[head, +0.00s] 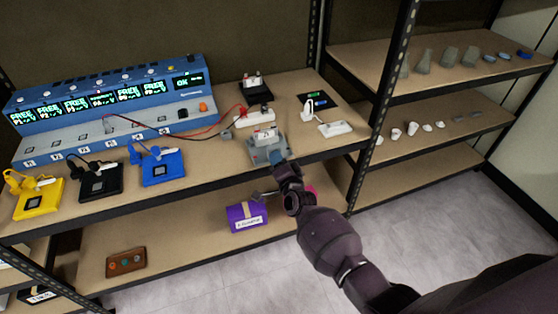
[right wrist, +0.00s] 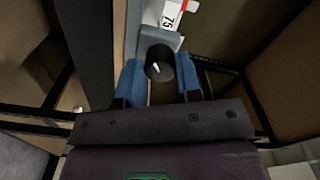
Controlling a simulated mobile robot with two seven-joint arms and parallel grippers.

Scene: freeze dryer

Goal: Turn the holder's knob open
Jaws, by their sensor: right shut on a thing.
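The holder (head: 256,148) is a grey block near the front edge of the middle shelf, with a white label on top. In the right wrist view the holder (right wrist: 157,38) shows grey, with a label reading 75 beside it. Its knob (right wrist: 160,62) is dark and round with a small white mark. My right gripper (head: 277,158) reaches the front of the holder from below right. In the right wrist view its blue fingers (right wrist: 160,80) stand on both sides of the knob, shut on it. In the head view the knob is hidden by the gripper. My left gripper is not in view.
A blue device (head: 110,100) with several lit displays stands on the shelf at left. Yellow (head: 38,200), black (head: 97,190) and blue (head: 162,168) units stand before it. Red and black cables run towards the holder. A purple box (head: 246,216) sits on the lower shelf.

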